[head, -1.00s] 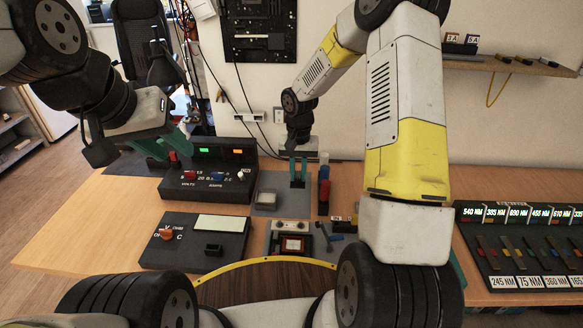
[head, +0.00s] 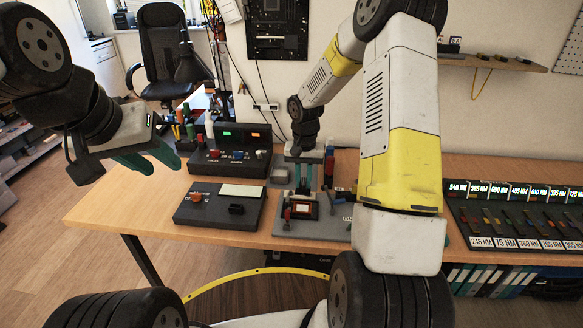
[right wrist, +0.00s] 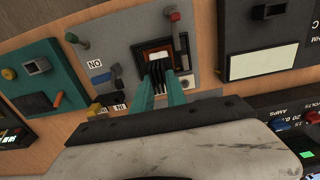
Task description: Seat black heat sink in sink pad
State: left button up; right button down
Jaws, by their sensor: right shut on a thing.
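My right gripper (head: 303,184) is shut on the black heat sink, with its teal fingers pointing down. In the right wrist view the finned black heat sink (right wrist: 160,73) sits between the fingertips (right wrist: 160,88). In the head view the pad (head: 302,210) lies just below the fingers, and the heat sink is hard to make out. My left gripper (head: 148,160) is open and empty, left of the table's devices.
A lever (right wrist: 185,50) and a red-capped post (right wrist: 174,15) stand close beside the pad. A rack of labelled parts (head: 520,218) is at right. The table's front left is clear.

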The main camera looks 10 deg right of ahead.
dwell(0.3)
jog(key=shift+f, duration=2.9)
jog(key=shift+f, duration=0.8)
jog(key=c, duration=1.3)
grip_release()
jog(key=shift+o, duration=0.2)
notch_tip(320, 180, up, 8)
jog(key=shift+f, duration=0.1)
